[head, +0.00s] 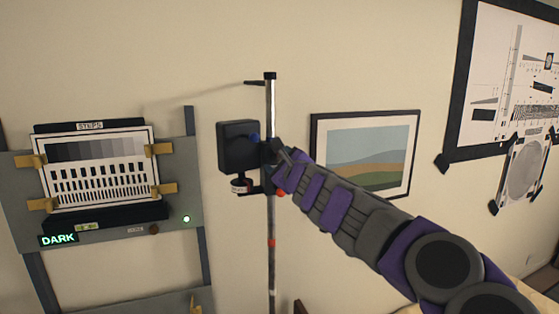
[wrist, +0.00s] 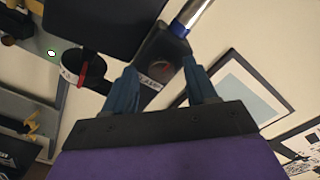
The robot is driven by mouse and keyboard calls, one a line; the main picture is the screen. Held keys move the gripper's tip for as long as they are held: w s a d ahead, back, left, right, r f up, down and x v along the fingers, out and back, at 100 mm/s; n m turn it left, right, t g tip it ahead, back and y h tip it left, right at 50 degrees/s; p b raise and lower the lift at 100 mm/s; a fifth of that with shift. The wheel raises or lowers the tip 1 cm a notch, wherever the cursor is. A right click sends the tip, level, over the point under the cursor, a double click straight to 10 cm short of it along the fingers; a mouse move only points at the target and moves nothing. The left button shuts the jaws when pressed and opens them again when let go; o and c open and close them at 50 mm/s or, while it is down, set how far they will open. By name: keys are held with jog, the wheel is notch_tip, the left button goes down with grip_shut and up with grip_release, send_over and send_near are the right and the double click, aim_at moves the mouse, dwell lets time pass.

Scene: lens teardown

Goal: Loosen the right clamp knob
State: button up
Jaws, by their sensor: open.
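A black box-shaped unit (head: 238,146) is mounted on an upright pole (head: 271,215), with a clamp where the two meet. In the wrist view, a dark clamp block (wrist: 158,45) with a partly covered white label lies ahead of the fingers. A dark, round, reddish-marked part shows on the block between the fingertips; I cannot tell for sure that it is the right clamp knob. My gripper (wrist: 160,66) is open, its two teal fingers on either side of that part. I cannot tell whether they touch it. In the head view, my gripper (head: 279,156) hides most of the clamp.
A black round knob (head: 239,186) with a white label hangs under the unit. A test-chart panel (head: 100,168) with yellow clips and a green "DARK" sign stands at left. A framed landscape picture (head: 366,152) hangs behind my arm at right. Bare wall lies above.

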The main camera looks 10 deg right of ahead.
jog(key=shift+c, duration=0.3)
jog(key=c, duration=1)
jog(key=shift+f, duration=0.1)
jog(key=shift+d+n, duration=0.1)
jog(key=shift+n, duration=0.2)
jog(key=n, duration=0.3)
jog(key=shift+n, duration=0.4)
jog(key=n+b, duration=0.2)
jog(key=n, duration=0.3)
jog(key=shift+f, duration=0.2)
jog(key=n+b, duration=0.2)
jog(key=n, duration=0.2)
jog(key=shift+d, duration=0.1)
jog(key=shift+r+n+b, duration=0.15)
jog(key=shift+n+b, duration=0.9)
jog(key=shift+n, duration=0.05)
jog(key=shift+r+n+b, duration=0.15)
jog(key=shift+n+b, duration=0.85)
jog(key=shift+n, duration=0.1)
